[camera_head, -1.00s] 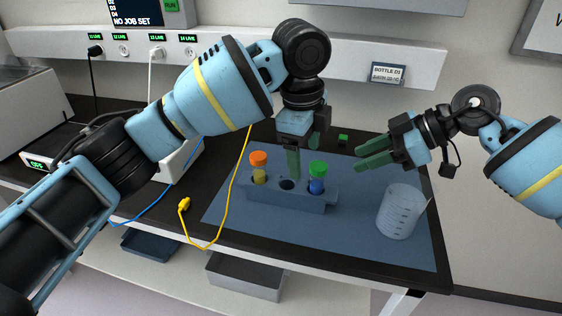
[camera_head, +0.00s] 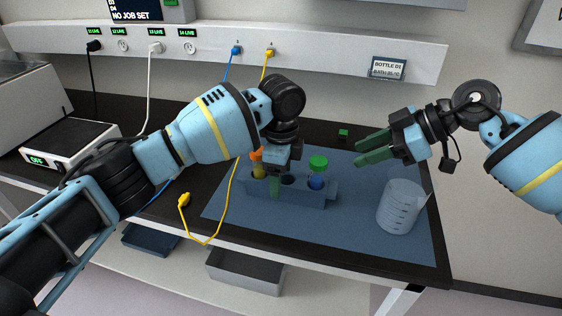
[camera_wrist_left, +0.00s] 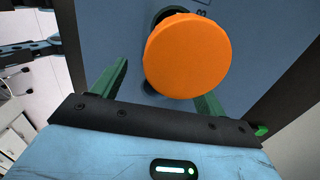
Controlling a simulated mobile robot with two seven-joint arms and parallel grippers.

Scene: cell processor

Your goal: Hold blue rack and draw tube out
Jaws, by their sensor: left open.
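The blue rack (camera_head: 305,197) stands on the blue mat. A tube with an orange cap (camera_head: 256,155) and yellow contents stands at its left end, partly hidden by my left gripper. A green-capped tube (camera_head: 318,163) with blue contents stands at its right end; the middle hole looks empty. My left gripper (camera_head: 275,187) is open, pointing down at the rack beside the orange-capped tube. In the left wrist view the orange cap (camera_wrist_left: 188,55) looms large, partly covering the gap between the spread fingers. My right gripper (camera_head: 372,148) is open and empty, above the mat to the right.
A clear graduated beaker (camera_head: 400,207) stands on the mat's right side. A small green block (camera_head: 343,132) lies behind the mat. A yellow cable plug (camera_head: 184,200) lies left of the mat. The mat (camera_head: 370,240) is bare in front of the rack.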

